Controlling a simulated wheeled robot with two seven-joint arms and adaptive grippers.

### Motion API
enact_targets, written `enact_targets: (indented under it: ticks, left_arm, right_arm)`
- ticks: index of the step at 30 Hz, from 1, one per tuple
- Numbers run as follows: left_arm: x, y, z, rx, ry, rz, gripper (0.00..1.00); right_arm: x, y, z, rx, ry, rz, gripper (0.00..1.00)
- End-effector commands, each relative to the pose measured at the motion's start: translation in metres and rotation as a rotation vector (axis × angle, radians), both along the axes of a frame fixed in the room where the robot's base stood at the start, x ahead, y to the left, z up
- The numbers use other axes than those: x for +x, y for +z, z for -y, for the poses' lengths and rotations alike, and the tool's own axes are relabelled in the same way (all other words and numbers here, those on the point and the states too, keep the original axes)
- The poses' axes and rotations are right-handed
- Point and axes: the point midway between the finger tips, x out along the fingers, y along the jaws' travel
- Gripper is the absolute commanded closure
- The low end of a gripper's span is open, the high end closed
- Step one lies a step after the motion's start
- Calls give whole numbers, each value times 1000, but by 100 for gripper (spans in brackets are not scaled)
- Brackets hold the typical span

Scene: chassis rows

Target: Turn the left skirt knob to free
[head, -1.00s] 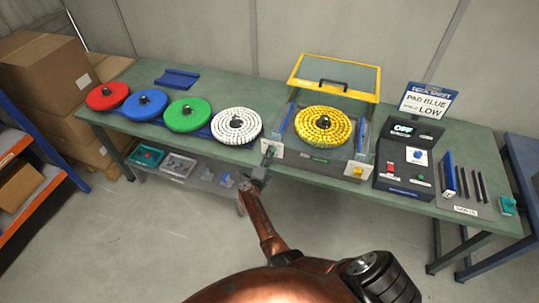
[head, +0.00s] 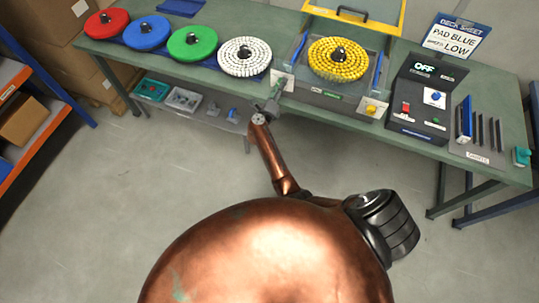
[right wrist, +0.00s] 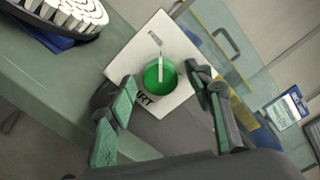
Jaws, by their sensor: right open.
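The left skirt knob (right wrist: 160,77) is round and green with a white pointer bar, on a square white plate (right wrist: 176,50) in the right wrist view. Dark lettering, partly hidden, ends in "RT" below it. In the head view the plate (head: 284,80) sits on the front left corner of the yellow-disc station. My right gripper (head: 271,104) is just in front of this plate and hides most of the knob there. In the right wrist view my right gripper (right wrist: 160,82) is open, one finger on each side of the knob, with no clear contact. My left gripper is not in view.
A yellow knob (head: 371,109) is on the station's right corner. The yellow-framed lid (head: 355,14) stands raised behind the yellow disc (head: 338,60). A white disc (head: 244,58) lies left of the station. A control box (head: 418,100) reading OFF stands to the right.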

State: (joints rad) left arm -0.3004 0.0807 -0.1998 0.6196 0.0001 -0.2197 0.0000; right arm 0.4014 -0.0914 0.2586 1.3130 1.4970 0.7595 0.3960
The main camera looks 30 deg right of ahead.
Motion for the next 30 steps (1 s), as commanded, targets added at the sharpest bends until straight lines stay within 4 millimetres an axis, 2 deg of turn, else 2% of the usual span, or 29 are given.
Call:
enact_targets:
  ticks: [1, 15, 30]
  left_arm:
    - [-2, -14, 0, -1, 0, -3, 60]
    - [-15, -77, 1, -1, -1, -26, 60]
    - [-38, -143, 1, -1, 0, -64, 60]
  right_arm:
    - [-1, -7, 1, 40, 0, 48, 53]
    - [0, -7, 1, 369, 0, 433, 53]
    - [0, -7, 0, 650, 1, 761, 53]
